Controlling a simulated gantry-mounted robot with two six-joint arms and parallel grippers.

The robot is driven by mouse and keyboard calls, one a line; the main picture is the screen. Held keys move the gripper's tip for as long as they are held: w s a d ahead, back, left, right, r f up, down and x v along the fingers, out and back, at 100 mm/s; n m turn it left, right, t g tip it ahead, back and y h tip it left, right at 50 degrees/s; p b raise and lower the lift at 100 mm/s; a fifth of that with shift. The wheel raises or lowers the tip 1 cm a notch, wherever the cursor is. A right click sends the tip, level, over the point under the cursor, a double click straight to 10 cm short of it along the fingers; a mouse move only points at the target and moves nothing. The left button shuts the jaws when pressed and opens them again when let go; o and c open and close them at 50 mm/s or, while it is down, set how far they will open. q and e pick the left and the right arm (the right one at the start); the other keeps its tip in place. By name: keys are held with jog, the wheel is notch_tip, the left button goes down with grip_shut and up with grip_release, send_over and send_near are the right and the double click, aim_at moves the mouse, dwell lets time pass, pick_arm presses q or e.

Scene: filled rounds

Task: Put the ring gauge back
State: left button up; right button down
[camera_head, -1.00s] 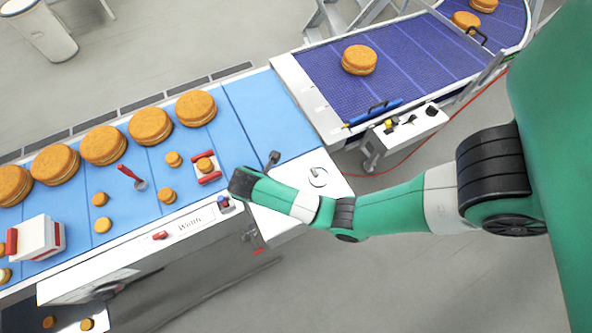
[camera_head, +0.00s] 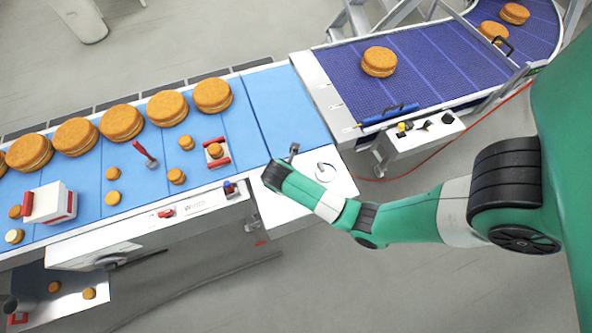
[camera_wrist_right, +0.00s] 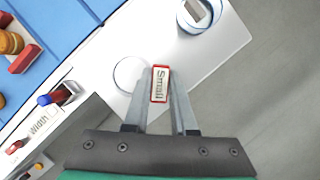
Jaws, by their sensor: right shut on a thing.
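My right gripper (camera_head: 291,150) is over the white end plate beside the blue belt. In the right wrist view my right gripper (camera_wrist_right: 160,80) is shut on what I take to be the ring gauge (camera_wrist_right: 159,84). Its clearest part is a red-edged tag reading "Small" between the fingertips. A thin circle (camera_wrist_right: 130,58) shows just left of the tag. I cannot tell whether it joins the tag or is a mark on the plate. A thicker white and blue ring (camera_wrist_right: 215,14) stands farther along the plate, apart from my fingers. It also shows in the head view (camera_head: 335,173). My left gripper is not in view.
The blue belt (camera_head: 290,110) carries large filled rounds (camera_head: 212,94), several small ones, a red-handled tool (camera_head: 141,150), a red holder (camera_head: 222,162) around a small round, and a white and red box (camera_head: 45,204). A purple conveyor (camera_head: 430,65) lies beyond. The plate (camera_head: 340,188) has free room.

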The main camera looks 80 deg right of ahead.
jog(key=d+f, duration=0.2)
jog(key=shift+d+f, duration=0.1)
jog(key=shift+f, duration=0.25)
jog(key=shift+d+f, duration=0.2)
jog(key=shift+f, duration=1.5)
jog(key=shift+b, duration=0.3)
jog(key=shift+f, duration=0.2)
jog(key=c, duration=0.7)
grip_release()
jog(key=shift+c, duration=0.2)
jog(key=shift+r, duration=0.15)
